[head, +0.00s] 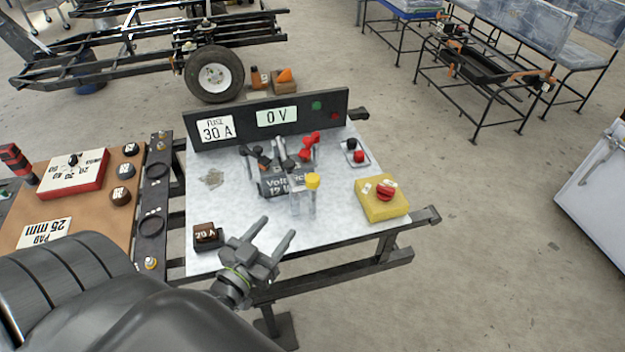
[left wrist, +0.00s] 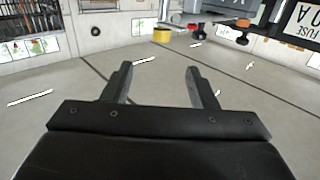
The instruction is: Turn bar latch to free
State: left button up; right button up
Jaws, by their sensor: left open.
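I cannot clearly pick out the bar latch. A grey battery (head: 275,187) marked "Volt" and 12 V stands mid-bench, with black and red clamps (head: 309,145) on top. A clear holder with a yellow cap (head: 312,181) stands at its front right. A yellow box (head: 381,206) with a red knob (head: 386,191) sits to the right. My left gripper (head: 272,236) is open and empty near the bench's front edge, in front of and apart from the battery. Its two fingers (left wrist: 158,82) are spread in the left wrist view with nothing between them. My right gripper is out of view.
A dark panel (head: 250,137) with "FUSE 30 A" and "0 V" signs stands along the back. A small brown block (head: 207,237) lies front left. A black and a red knob (head: 358,157) sit back right. A wooden board (head: 40,211) adjoins left.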

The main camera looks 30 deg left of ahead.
pick_arm(q)
jog(key=p, duration=0.5)
send_near(309, 183)
jog(key=w, duration=0.8)
jog(key=w+p, duration=0.1)
jog(key=w, duration=0.1)
jog(key=shift+w+a+f, duration=0.1)
jog(key=shift+w+a, duration=0.25)
jog(key=shift+a, duration=0.05)
jog(key=shift+w, duration=0.55)
jog(key=shift+c, duration=0.4)
